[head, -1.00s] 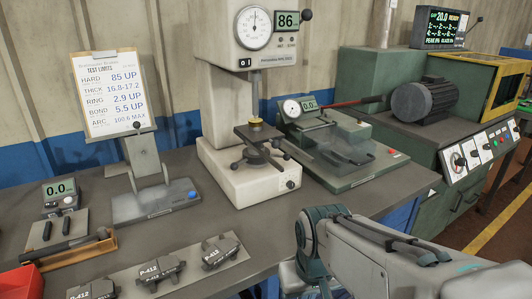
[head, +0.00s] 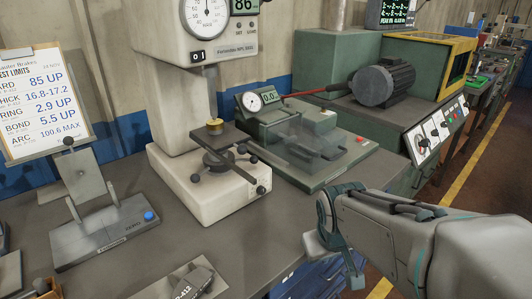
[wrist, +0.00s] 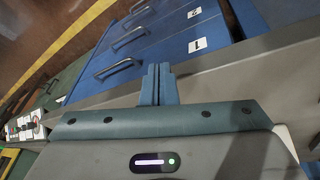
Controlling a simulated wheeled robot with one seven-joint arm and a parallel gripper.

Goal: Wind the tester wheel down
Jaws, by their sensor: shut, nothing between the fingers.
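The hardness tester (head: 180,75) is a tall cream machine on the bench. Its hand wheel (head: 222,168), with dark spokes and black ball knobs, sits below a dark flat table. A brass-coloured round piece (head: 214,126) stands on that table. The tester's dial (head: 207,15) and a display reading 86 (head: 243,5) are cut off at the top. My gripper (wrist: 158,78) shows in the wrist view with its two blue-grey fingers together and empty, over the bench edge and blue drawers. In the head view my arm is right of the wheel and clear of it.
A grey stand with a blue button (head: 105,230) is at left. A brake shoe (head: 192,285) lies in front. Blue drawers (wrist: 155,40) are under the bench edge.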

